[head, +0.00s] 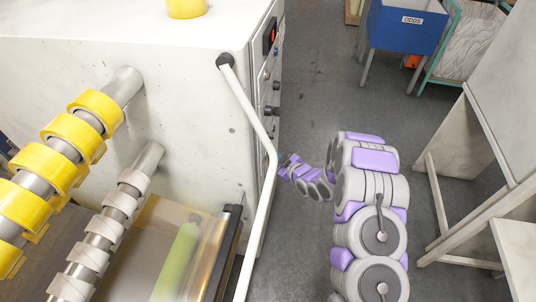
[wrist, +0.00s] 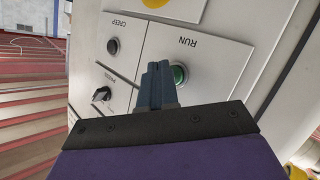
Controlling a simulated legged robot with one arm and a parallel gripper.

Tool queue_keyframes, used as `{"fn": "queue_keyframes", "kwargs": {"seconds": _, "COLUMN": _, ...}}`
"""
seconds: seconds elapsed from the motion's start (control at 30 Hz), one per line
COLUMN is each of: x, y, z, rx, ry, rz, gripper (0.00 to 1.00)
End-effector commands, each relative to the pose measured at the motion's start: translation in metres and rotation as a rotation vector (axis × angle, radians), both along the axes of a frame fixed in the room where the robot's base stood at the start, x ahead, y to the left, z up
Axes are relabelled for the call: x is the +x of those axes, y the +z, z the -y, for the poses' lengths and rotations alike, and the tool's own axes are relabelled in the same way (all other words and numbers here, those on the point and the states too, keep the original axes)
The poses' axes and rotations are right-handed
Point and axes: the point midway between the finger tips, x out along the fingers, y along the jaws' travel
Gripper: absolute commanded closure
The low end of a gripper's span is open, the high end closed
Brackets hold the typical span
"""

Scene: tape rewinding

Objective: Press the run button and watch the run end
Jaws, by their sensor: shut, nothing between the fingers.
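In the wrist view the green run button (wrist: 180,74) sits on a pale panel (wrist: 222,62) under an upside-down RUN label. My gripper (wrist: 157,68) is shut and empty. Its fingertips overlap the left edge of the button in the picture; I cannot tell whether they touch it. A small red display (head: 270,36) shows on the machine's side panel, too small to read.
A black CREEP button (wrist: 112,46) and a dark knob (wrist: 102,94) are beside the run button. The white rail (head: 262,150) runs along the machine's edge. Yellow tape rolls (head: 75,138) sit on a shaft at left. A blue ODDS bin (head: 400,30) stands behind; grey floor lies between.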

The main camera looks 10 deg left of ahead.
Motion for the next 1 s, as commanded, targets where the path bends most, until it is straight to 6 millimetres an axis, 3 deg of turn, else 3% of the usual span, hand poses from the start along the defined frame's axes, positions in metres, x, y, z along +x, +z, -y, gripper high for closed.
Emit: {"fn": "queue_keyframes", "kwargs": {"seconds": 1.0, "x": 0.0002, "y": 0.0, "z": -0.0082, "rx": 0.0, "ry": 0.002, "rz": 0.001, "gripper": 1.0}}
